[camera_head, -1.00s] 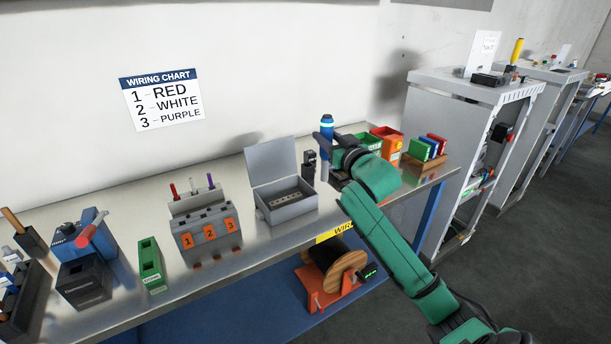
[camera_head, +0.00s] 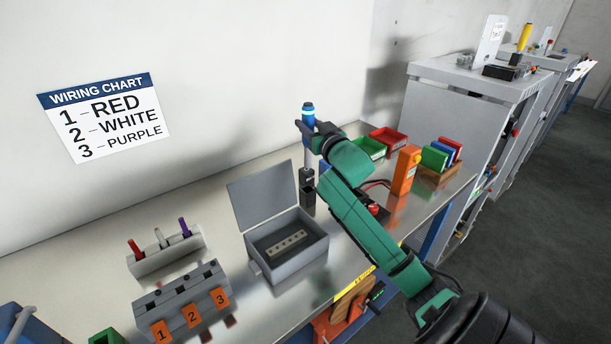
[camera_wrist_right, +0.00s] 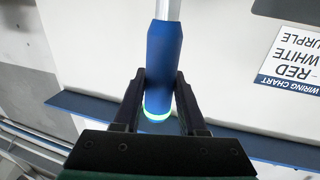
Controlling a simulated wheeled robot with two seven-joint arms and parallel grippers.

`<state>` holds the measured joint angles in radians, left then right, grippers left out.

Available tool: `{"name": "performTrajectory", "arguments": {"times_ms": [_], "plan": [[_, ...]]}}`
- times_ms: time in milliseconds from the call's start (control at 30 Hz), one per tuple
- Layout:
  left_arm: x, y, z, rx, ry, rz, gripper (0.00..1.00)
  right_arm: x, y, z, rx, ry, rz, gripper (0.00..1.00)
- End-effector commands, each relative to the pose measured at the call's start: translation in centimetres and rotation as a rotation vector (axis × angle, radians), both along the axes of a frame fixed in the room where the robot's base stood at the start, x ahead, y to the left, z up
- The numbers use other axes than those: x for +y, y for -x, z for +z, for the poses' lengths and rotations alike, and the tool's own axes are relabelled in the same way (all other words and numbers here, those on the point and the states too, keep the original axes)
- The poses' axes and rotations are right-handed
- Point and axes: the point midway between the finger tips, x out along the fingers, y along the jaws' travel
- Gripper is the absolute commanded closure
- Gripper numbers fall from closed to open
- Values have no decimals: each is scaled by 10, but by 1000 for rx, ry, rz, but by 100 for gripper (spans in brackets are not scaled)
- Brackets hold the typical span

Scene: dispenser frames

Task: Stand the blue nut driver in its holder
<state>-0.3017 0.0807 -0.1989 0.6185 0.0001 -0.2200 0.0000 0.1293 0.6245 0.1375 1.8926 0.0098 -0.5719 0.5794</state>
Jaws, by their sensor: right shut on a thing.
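The blue nut driver (camera_head: 308,108) is upright in the head view, its blue handle on top and its silver shaft pointing down. My right gripper (camera_head: 306,128) is shut on the handle. The right wrist view shows the two fingers on either side of the blue handle (camera_wrist_right: 163,60), with a glowing pale ring at the handle's end. A dark upright holder (camera_head: 307,194) stands on the bench right below the shaft. The shaft's lower end meets the holder's top in the picture; I cannot tell whether it is inside. My left gripper is out of view.
An open grey box (camera_head: 291,268) stands left of the holder. Red and green bins (camera_head: 387,140), an orange device (camera_head: 405,170) and coloured blocks in a wooden rack (camera_head: 437,158) are to the right. A wiring chart (camera_head: 105,118) hangs on the wall.

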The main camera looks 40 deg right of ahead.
Motion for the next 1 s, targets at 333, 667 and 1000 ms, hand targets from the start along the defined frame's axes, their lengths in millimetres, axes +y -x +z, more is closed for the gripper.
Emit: {"name": "performTrajectory", "arguments": {"times_ms": [333, 667, 1000], "plan": [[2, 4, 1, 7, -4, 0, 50, 0, 0, -94, -3, -2, -1, 100], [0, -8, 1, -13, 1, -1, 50, 0, -1, -139, -5, 1, 1, 100], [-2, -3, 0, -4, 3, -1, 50, 0, 0, -139, -2, 0, 0, 29]]}}
